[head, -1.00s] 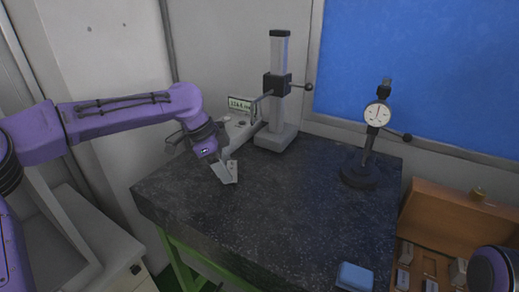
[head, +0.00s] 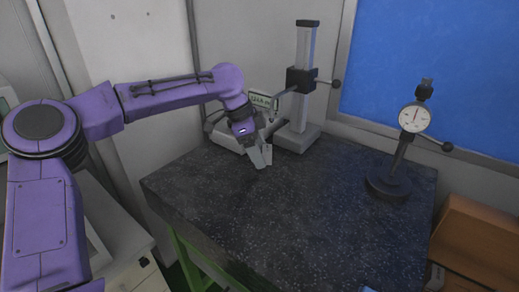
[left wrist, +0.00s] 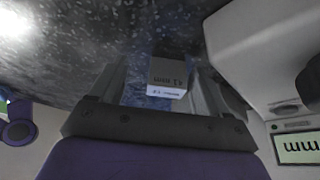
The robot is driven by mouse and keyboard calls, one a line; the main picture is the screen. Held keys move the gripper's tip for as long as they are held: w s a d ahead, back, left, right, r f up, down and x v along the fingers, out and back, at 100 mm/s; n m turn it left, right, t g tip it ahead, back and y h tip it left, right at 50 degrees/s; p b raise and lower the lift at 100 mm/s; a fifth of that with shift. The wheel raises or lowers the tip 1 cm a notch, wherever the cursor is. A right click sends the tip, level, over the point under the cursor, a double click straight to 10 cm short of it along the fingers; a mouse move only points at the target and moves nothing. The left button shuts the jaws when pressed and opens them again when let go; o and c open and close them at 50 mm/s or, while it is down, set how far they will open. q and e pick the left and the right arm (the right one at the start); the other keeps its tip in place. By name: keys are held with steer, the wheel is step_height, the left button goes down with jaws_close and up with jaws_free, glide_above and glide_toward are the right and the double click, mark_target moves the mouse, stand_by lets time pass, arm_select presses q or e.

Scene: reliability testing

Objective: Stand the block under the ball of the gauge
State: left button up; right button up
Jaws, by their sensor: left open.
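My left gripper (head: 262,157) points down, open, low over the dark granite table near the height gauge. In the left wrist view a small grey block (left wrist: 168,73) with "mm" lettering and a pale label shows between the two open fingers (left wrist: 158,88). I cannot tell whether either finger touches it. In the head view the fingers mostly hide the block. The ball at the probe's tip is hard to make out. My right gripper is out of view.
A dial gauge (head: 413,118) on a round black base stands at the right of the granite table (head: 300,230), with a dark knob at its side. A wooden box (head: 475,240) lies beyond the right edge. The table's middle and front are clear.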

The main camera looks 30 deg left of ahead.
arm_select(q)
steer(key=shift+d, duration=0.15)
steer(key=shift+w+d+f, duration=0.1)
steer(key=shift+w+d, duration=0.05)
steer(key=shift+w, duration=0.1)
steer(key=shift+w+f, duration=0.2)
steer(key=shift+f, duration=0.05)
steer(key=shift+f+b, duration=0.35)
steer(key=shift+b, duration=0.5)
steer(key=v, duration=1.1)
steer(key=shift+a, duration=0.25)
steer(key=shift+r, duration=0.1)
